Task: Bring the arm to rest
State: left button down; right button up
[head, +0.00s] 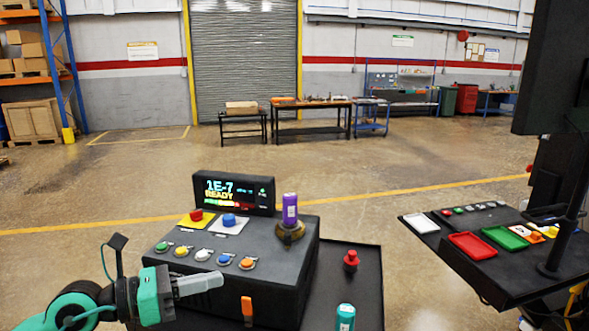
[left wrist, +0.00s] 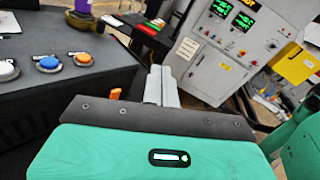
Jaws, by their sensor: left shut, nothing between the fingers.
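My left gripper (head: 205,284) is in the lower left of the head view, in front of the black control box (head: 275,262). Its pale grey fingers are together with nothing between them, pointing right across the box's front. In the left wrist view, the shut fingers (left wrist: 161,86) point away from the camera, to the right of the box. The fingers look apart from the box's buttons, though whether they touch its front face is hard to tell. My right gripper is not in either view.
A red knob (head: 351,260) and teal can (head: 345,317) stand on the dark tabletop. A side table (head: 480,245) holds coloured trays.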

pick_arm(q)
jog(key=s+a+f+m+t+y, duration=0.1)
jog(key=a+f+m+t+y, duration=0.5)
jog(key=m, duration=1.1)
jog(key=s+a+f+m+t+y, duration=0.25)
jog(key=a+f+m+y, duration=0.35)
jog(key=f+m+y, duration=0.8)
jog(key=s+d+f+n+g+h, duration=0.1)
jog(key=s+d+f+g+h, duration=0.1)
jog(key=s+f+g, duration=0.55)
jog(key=s+d+f+n+g+h, duration=0.25)
jog(key=s+f+g, duration=0.4)
jog(key=s, duration=0.65)
notch_tip(320, 180, down, 32)
jog(key=m, duration=0.1)
jog(key=s+a+f, duration=0.2)
jog(key=s+f, duration=0.8)
jog(key=s+a+f+g, duration=0.1)
jog(key=s+f, duration=0.9)
jog(key=shift+a, duration=0.4)
